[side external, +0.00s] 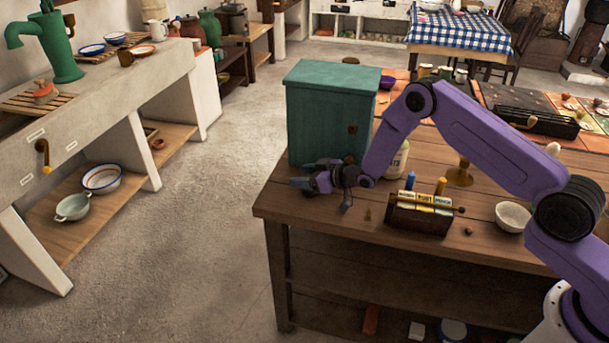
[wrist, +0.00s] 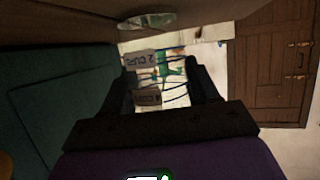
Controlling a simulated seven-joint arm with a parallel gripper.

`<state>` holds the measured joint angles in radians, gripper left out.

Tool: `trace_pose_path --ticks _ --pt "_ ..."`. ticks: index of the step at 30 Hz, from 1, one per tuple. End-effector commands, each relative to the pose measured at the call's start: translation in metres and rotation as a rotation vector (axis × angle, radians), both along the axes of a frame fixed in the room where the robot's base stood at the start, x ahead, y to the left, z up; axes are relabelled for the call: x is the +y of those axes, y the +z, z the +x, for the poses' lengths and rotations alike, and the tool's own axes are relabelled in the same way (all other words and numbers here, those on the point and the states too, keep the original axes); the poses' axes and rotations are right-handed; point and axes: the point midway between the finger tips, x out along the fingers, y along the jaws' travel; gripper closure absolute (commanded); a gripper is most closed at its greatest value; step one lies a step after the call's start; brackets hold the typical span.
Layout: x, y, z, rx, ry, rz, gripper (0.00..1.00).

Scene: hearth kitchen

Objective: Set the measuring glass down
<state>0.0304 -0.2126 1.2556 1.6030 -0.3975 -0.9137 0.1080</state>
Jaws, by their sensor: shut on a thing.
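My gripper (side external: 306,184) is at the table's left end, in front of the teal cabinet (side external: 327,115), pointing left in the side view. In the wrist view its two dark fingers (wrist: 168,88) stand apart, with the clear measuring glass (wrist: 172,68) between them. The glass shows cup labels and green and blue marks. The fingers are shut on it. In the side view the glass is too small and dark to make out, so I cannot tell whether its base touches the table (side external: 300,212).
A bottle (side external: 397,160) stands right of the gripper. A small box of packets (side external: 424,214), a goblet (side external: 460,174) and a white bowl (side external: 513,217) stand farther right. The table's left edge is close to the gripper. Bare tabletop lies in front of it.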

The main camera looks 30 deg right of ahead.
Motion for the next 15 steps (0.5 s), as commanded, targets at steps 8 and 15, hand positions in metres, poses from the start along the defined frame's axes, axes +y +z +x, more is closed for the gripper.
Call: trace_pose_path --ticks 8,15 --pt "0.0000 0.0000 0.0000 0.000 0.000 0.000 0.15" --pt "-0.0014 0.0041 -0.0016 0.000 0.000 0.000 0.15"
